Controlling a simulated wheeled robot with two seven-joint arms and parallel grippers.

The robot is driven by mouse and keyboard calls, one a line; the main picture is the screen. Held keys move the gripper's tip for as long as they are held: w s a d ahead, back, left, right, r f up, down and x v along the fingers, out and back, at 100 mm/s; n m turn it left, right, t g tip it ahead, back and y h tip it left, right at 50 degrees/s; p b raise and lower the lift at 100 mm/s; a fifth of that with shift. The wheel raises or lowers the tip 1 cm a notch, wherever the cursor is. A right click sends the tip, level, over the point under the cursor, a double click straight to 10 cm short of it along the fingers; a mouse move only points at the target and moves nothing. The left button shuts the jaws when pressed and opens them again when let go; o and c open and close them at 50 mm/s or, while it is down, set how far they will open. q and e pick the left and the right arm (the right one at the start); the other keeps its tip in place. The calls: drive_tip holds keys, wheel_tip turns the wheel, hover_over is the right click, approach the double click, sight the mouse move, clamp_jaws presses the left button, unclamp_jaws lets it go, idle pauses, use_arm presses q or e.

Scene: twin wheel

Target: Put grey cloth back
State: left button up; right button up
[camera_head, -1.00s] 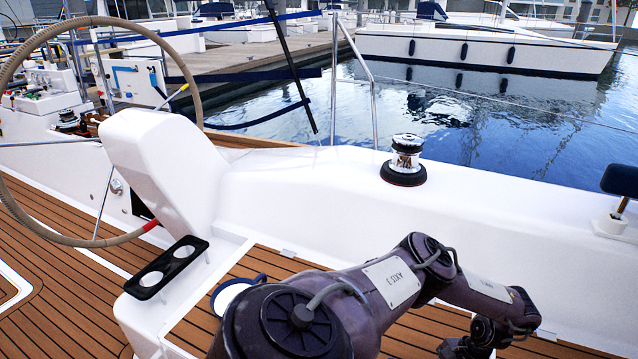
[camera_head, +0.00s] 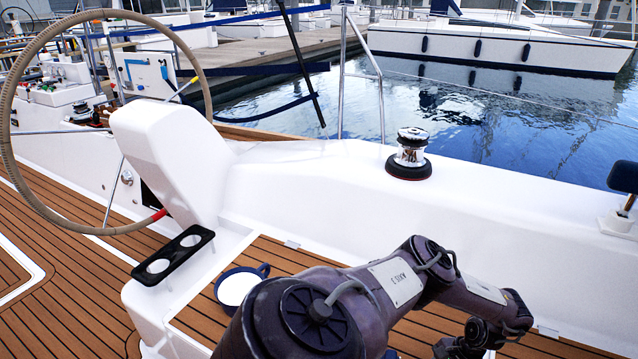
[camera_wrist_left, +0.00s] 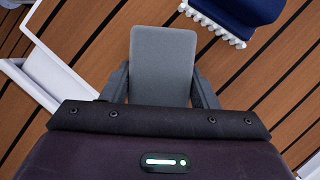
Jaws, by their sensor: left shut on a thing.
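The grey cloth (camera_wrist_left: 163,60) shows in the left wrist view as a flat, folded-looking grey rectangle with rounded corners. My left gripper (camera_wrist_left: 160,88) is shut on it, one dark finger on each side, above teak planking. In the head view my left arm crosses the lower middle and bends down at the right. The cloth cannot be made out there, and the fingertips are not clear. My right gripper is in neither view.
A blue brush-like thing with white bristles (camera_wrist_left: 238,12) lies near the cloth. A blue-rimmed mug (camera_head: 238,288) stands on the teak seat (camera_head: 272,252) beside my arm. A black two-hole holder (camera_head: 173,255), steering wheel (camera_head: 12,110), white pedestal (camera_head: 165,160) and winch (camera_head: 409,155) are around.

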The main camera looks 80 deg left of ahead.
use_arm(q)
drive_tip(key=shift+f, duration=0.35)
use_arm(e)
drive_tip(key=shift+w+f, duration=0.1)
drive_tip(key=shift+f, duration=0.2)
use_arm(q)
drive_tip(key=o, duration=1.4)
drive_tip(key=shift+c, duration=0.2)
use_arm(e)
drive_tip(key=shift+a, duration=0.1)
use_arm(q)
drive_tip(key=shift+w+r, duration=0.1)
drive_tip(key=shift+r, duration=0.1)
drive_tip(key=v, duration=0.5)
drive_tip(key=shift+r+p, duration=0.25)
drive_tip(key=shift+p, duration=0.15)
drive_tip(key=shift+w+r+p, duration=0.35)
drive_tip(key=shift+r, duration=0.25)
drive_tip(key=shift+w+r, duration=0.1)
drive_tip(key=shift+r, duration=0.15)
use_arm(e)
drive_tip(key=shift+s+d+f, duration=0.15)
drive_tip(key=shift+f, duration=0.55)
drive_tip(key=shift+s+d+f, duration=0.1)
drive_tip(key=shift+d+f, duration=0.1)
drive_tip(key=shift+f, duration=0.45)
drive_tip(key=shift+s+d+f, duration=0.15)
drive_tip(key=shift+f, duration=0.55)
